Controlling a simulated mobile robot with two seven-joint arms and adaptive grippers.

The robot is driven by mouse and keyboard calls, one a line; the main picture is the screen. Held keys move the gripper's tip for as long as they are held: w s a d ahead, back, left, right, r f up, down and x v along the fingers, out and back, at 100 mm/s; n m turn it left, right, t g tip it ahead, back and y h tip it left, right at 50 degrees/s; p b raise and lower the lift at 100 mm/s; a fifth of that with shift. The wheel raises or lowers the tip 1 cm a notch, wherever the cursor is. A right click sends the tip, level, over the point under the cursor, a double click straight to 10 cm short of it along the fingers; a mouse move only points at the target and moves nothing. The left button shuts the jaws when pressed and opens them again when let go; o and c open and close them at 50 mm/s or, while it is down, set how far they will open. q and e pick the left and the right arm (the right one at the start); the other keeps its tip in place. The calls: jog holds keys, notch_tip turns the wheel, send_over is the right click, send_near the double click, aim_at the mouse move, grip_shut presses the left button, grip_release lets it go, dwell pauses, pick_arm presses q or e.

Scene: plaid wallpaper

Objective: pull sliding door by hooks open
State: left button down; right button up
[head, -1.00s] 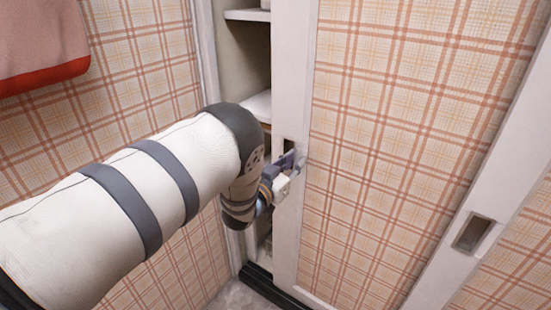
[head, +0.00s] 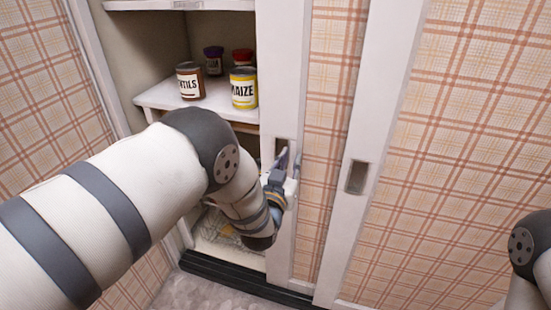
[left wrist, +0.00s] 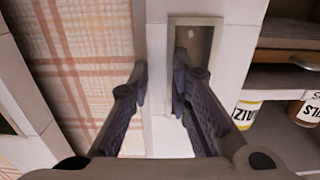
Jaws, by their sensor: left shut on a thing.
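The sliding door (head: 286,50) has a white frame and a plaid panel. It stands partly open, with a wide gap on its left and part of its panel overlapped by the other door on the right. A recessed pull (head: 282,146) is set in its left stile. My left gripper (head: 289,166) is shut on the door at this pull. In the left wrist view, the gripper (left wrist: 159,82) has one finger at the recess (left wrist: 193,45) and the other on the stile's far side. My right gripper is out of view.
A second plaid door (head: 400,110) with its own recessed pull (head: 357,177) stands at right. Inside, a shelf (head: 150,95) bears a lentils can (head: 190,82), a maize can (head: 244,94) and others behind. A dark floor track (head: 230,279) runs below. My right arm shows at lower right.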

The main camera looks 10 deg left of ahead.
pick_arm(q)
jog(key=shift+s+d+f, duration=0.1)
jog(key=shift+d+f, duration=0.1)
jog(key=shift+d, duration=0.15)
jog(key=c, duration=1.5)
grip_release()
jog(key=shift+r, duration=0.1)
jog(key=s, duration=0.8)
jog(key=s+a, duration=0.1)
jog(key=s, duration=0.3)
jog(key=shift+c, duration=0.4)
